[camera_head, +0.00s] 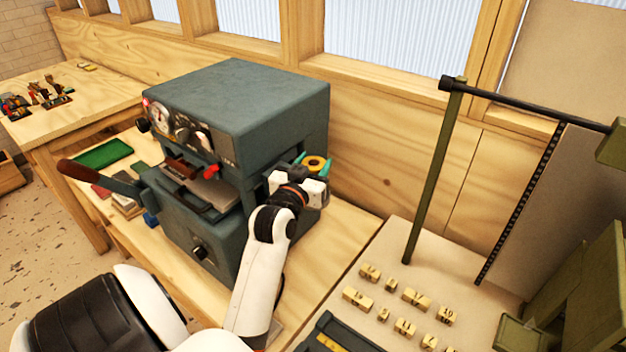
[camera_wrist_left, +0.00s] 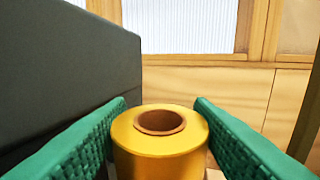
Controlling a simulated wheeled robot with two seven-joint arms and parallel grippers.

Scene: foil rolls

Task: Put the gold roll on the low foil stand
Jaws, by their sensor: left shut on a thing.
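The gold roll (camera_head: 315,161) shows just past the right side of the grey press, its top and hole facing up. In the left wrist view the gold roll (camera_wrist_left: 160,150) stands upright between the green ribbed fingers. My left gripper (camera_head: 314,168) is shut on it; it also shows in the left wrist view (camera_wrist_left: 160,112). The roll's lower part is hidden in both views, so I cannot tell whether it touches anything beneath. I cannot make out the low foil stand in either view. My right gripper is not in view.
The grey press (camera_head: 235,100) stands close left of my left gripper, its red-tipped lever (camera_head: 95,175) sticking out left. The wooden wall (camera_head: 400,150) is behind. Several small brass blocks (camera_head: 416,298) and an olive frame post (camera_head: 436,170) are at the right.

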